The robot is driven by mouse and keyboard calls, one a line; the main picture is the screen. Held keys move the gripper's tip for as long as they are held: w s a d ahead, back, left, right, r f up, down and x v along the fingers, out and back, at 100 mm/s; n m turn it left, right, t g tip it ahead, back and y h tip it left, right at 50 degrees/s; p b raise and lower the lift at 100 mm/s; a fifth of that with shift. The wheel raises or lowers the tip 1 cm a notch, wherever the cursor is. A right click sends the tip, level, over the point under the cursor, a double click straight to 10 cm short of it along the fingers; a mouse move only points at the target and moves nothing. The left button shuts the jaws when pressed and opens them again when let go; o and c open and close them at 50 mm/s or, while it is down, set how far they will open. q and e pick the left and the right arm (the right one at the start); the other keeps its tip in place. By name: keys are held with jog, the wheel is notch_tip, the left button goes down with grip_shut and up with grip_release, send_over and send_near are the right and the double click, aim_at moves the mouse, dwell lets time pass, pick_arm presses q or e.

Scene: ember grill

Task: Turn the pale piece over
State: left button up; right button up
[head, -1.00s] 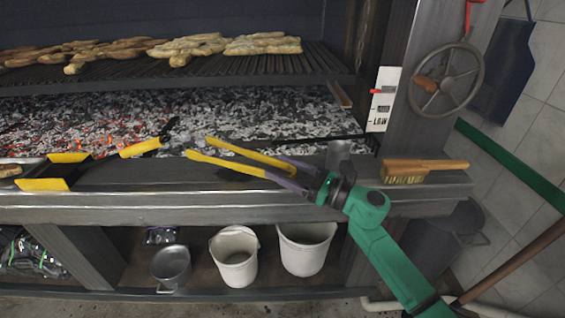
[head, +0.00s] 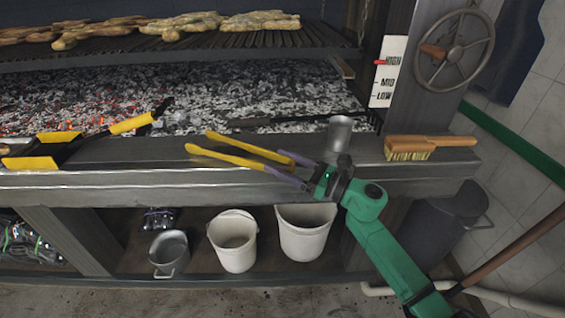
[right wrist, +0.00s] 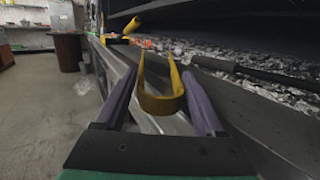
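Several breads lie on the raised dark grate at the back in the head view, some pale (head: 260,21) and some browner (head: 95,33). I cannot tell which one is the pale piece. My right gripper (head: 292,169), with purple fingers, is shut on yellow tongs (head: 235,160). The tongs' two arms are spread apart with nothing between them, over the front ledge and well below the breads. In the right wrist view the tongs' bend (right wrist: 160,104) sits between my purple fingers. My left gripper is not in view.
Glowing coals (head: 230,95) lie under the grate. A yellow-handled tool (head: 130,123) and a yellow-edged dark holder (head: 30,163) are at left. A metal cup (head: 340,133) and a brush (head: 430,147) stand on the ledge (head: 120,180). Buckets (head: 233,240) sit below. A crank wheel (head: 454,50) is at right.

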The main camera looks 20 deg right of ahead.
jog(key=o, duration=0.4)
jog(key=shift+s+d+f, duration=0.1)
jog(key=shift+s+d, duration=0.05)
jog(key=b+v, duration=0.2)
jog(key=v, duration=0.6)
jog(key=shift+s+d+f, duration=0.2)
jog(key=shift+s, duration=0.05)
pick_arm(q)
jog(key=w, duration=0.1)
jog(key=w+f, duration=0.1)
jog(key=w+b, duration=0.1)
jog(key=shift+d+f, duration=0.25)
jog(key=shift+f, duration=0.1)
pick_arm(e)
jog(key=v, duration=0.5)
jog(key=shift+s+d+r, duration=0.15)
jog(key=shift+d+r, duration=0.05)
jog(key=shift+d, duration=0.05)
